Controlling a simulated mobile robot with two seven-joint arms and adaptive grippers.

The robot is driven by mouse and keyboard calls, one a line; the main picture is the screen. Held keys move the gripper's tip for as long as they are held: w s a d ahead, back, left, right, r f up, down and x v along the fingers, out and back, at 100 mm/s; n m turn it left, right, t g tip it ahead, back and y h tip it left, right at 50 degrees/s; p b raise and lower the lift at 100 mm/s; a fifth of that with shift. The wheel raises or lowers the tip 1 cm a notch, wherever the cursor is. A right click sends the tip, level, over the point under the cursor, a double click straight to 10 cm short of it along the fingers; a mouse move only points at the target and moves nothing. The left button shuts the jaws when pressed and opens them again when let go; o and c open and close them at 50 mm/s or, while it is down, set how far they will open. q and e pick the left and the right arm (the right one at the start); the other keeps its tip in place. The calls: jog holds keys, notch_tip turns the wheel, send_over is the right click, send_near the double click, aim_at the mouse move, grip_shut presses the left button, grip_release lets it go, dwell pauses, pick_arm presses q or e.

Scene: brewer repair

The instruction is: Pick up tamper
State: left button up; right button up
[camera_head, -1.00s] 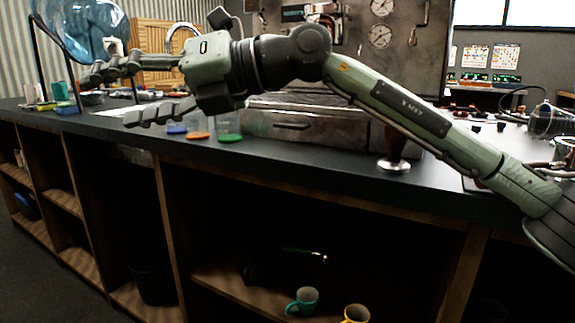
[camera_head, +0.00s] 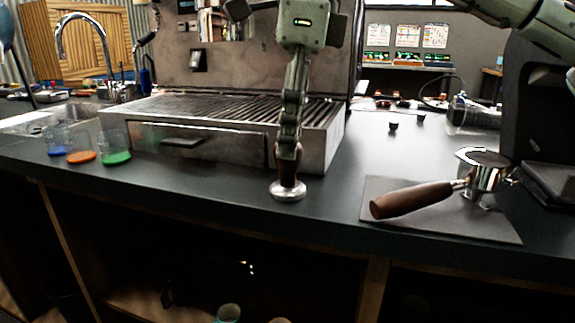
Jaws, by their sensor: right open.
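The tamper (camera_head: 288,189) stands upright on the dark counter (camera_head: 225,194), in front of the espresso machine's drip tray. Its round metal base and part of its dark wooden handle show. My right gripper (camera_head: 288,150) points down directly over the tamper, its fingers overlapping the handle in the picture. It is open. The near finger hides the upper handle, and I cannot tell whether the fingers touch it. My left gripper is not in view.
A portafilter (camera_head: 415,200) with a wooden handle lies on a dark mat (camera_head: 450,226) to the right. The espresso machine (camera_head: 220,139) stands behind the tamper. Clear cups with an orange (camera_head: 81,157) and a green base (camera_head: 117,158) stand at the left.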

aim_at(288, 168)
jog(key=shift+w+a+f, duration=0.1)
jog(key=shift+w+f, duration=0.05)
jog(key=shift+f, duration=0.85)
jog(key=shift+w+a+f, duration=0.1)
jog(key=shift+f, duration=0.85)
grip_shut()
